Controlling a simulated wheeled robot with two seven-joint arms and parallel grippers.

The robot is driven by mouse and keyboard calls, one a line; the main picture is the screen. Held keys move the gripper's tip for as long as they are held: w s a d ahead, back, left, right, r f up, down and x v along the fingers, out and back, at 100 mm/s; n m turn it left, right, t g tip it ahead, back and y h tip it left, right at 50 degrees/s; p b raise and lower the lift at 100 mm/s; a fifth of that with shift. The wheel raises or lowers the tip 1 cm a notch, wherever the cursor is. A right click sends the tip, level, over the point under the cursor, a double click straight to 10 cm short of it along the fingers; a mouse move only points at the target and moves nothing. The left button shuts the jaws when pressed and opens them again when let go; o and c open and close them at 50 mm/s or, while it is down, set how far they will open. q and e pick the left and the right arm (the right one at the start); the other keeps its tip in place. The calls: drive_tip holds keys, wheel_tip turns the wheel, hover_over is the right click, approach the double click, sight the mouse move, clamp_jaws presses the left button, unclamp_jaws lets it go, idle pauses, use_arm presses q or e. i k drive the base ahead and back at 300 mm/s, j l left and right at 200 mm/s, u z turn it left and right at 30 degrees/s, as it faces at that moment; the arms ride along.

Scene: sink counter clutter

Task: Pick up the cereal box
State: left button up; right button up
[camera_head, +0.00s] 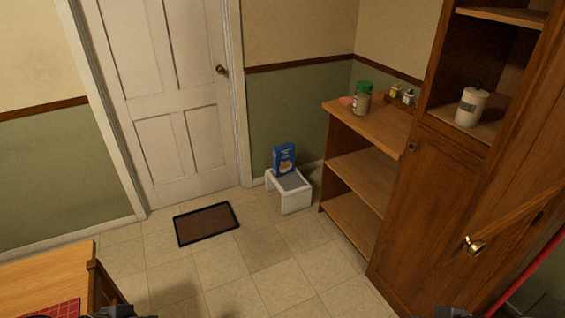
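The cereal box (284,158) is blue with white lettering and some orange. It stands upright on a small white step stool (295,199) with a grey top, against the green wall to the right of the door. Only a dark sliver of my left gripper (115,311) shows at the bottom edge, left of the middle. A dark sliver of my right gripper (452,312) shows at the bottom edge on the right. Both are far from the box, and their fingers cannot be made out.
A wooden shelf unit (352,167) with jars on top stands right of the stool, beside a tall cabinet (437,190). A dark doormat (206,224) lies before the white door (170,100). A wooden table (45,275) is at lower left. The tiled floor between is clear.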

sight(284, 154)
drive_tip(key=i+u, duration=0.15)
drive_tip(key=i, duration=0.75)
drive_tip(key=i+u, duration=0.1)
drive_tip(key=i, duration=0.8)
drive_tip(key=i+l+u, duration=0.15)
drive_tip(key=i, duration=0.75)
drive_tip(key=i+l, duration=0.2)
drive_tip(key=i, duration=0.25)
drive_tip(key=i+l+u, duration=0.15)
drive_tip(key=i, duration=0.3)
drive_tip(key=i+l, duration=0.25)
drive_tip(key=i, duration=0.2)
drive_tip(key=j+u, duration=0.05)
